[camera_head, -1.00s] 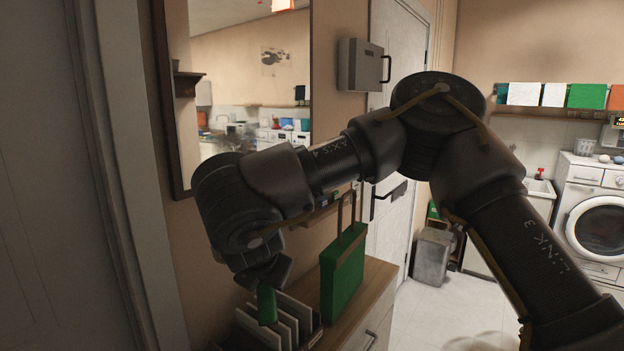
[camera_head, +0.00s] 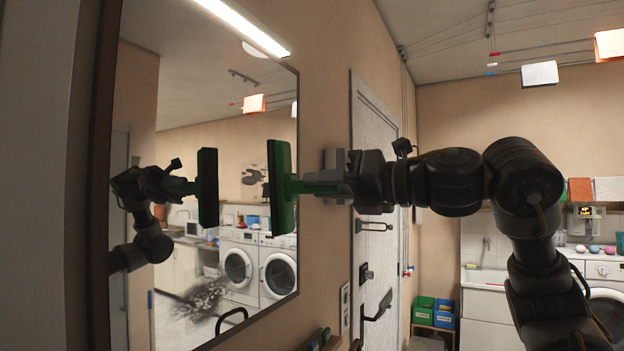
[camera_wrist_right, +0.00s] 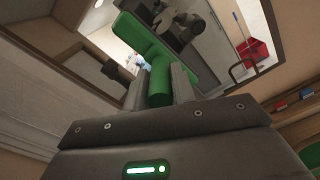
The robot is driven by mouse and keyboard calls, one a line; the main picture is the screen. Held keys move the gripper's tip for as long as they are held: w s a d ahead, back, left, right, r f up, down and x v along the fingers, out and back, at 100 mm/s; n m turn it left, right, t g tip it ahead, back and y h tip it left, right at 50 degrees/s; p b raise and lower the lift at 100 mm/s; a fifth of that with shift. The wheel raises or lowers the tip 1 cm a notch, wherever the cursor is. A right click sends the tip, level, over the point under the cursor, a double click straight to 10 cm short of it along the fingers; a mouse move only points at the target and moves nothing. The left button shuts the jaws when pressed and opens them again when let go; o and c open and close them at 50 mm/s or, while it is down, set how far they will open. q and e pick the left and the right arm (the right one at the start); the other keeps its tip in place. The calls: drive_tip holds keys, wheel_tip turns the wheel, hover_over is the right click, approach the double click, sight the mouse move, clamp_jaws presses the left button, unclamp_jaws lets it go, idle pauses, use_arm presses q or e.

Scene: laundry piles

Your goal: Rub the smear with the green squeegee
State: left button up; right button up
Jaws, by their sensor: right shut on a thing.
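My right gripper (camera_head: 338,186) is shut on the handle of the green squeegee (camera_head: 282,190). Its long head stands upright, facing the mirror (camera_head: 170,100). The squeegee and its reflection are separated by a gap, so it is off the glass. In the right wrist view the squeegee handle (camera_wrist_right: 160,82) sits between the fingers, with the green head beyond it. A grey, streaky smear (camera_head: 203,299) shows low on the mirror, below and left of the squeegee head. My left gripper is not in view.
The mirror's dark frame (camera_head: 98,160) borders the glass at left. A door (camera_head: 372,150) with a dark handle is behind the gripper. Blue and green bins (camera_head: 434,312) and a washing machine (camera_head: 603,270) stand farther back. A red bucket (camera_wrist_right: 254,52) shows in the right wrist view.

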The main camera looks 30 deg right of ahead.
sight(286, 182)
drive_tip(key=shift+d+r, duration=0.1)
drive_tip(key=shift+r, duration=0.2)
drive_tip(key=shift+w, duration=0.3)
drive_tip(key=shift+w+f, duration=0.1)
drive_tip(key=shift+w, duration=0.15)
drive_tip(key=shift+w+a, duration=0.45)
drive_tip(key=shift+a, duration=0.05)
drive_tip(key=p+x, duration=0.1)
drive_tip(key=x, duration=0.2)
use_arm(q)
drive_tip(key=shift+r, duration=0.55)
use_arm(e)
drive_tip(key=shift+w+a, duration=0.2)
drive_tip(key=shift+w, duration=0.3)
drive_tip(key=shift+w, duration=0.1)
use_arm(q)
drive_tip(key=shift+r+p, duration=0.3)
drive_tip(key=shift+p, duration=0.05)
use_arm(e)
drive_tip(key=shift+x, duration=0.95)
